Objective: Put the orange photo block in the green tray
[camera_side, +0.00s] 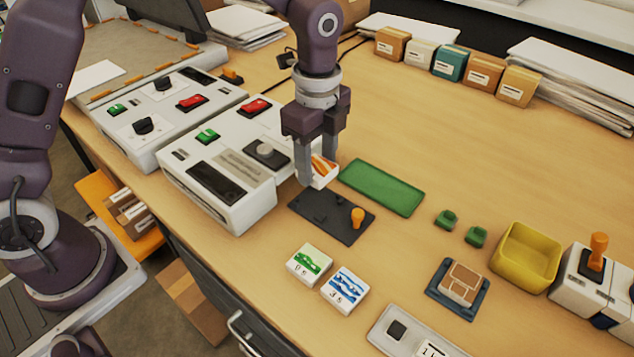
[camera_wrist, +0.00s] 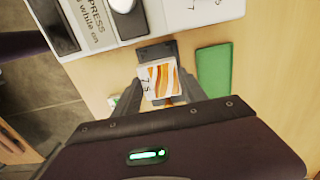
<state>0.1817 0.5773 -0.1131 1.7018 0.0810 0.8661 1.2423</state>
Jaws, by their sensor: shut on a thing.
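The orange photo block (camera_side: 322,171), white with orange stripes, is between the fingers of my gripper (camera_side: 318,168). It shows in the wrist view (camera_wrist: 160,80) with its striped face up, between both fingers of my gripper (camera_wrist: 160,90). My gripper is shut on it and holds it over the back part of the dark plate (camera_side: 330,215). The green tray (camera_side: 383,188) lies flat and empty just right of the block in the side view. It also shows in the wrist view (camera_wrist: 214,70), to the right of the block.
A green photo block (camera_side: 310,263) and a blue photo block (camera_side: 345,288) lie in front. An orange knob (camera_side: 357,217) stands on the dark plate. The laminator (camera_side: 220,185) is on the left. A yellow bin (camera_side: 526,257) stands right. The table behind the tray is clear.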

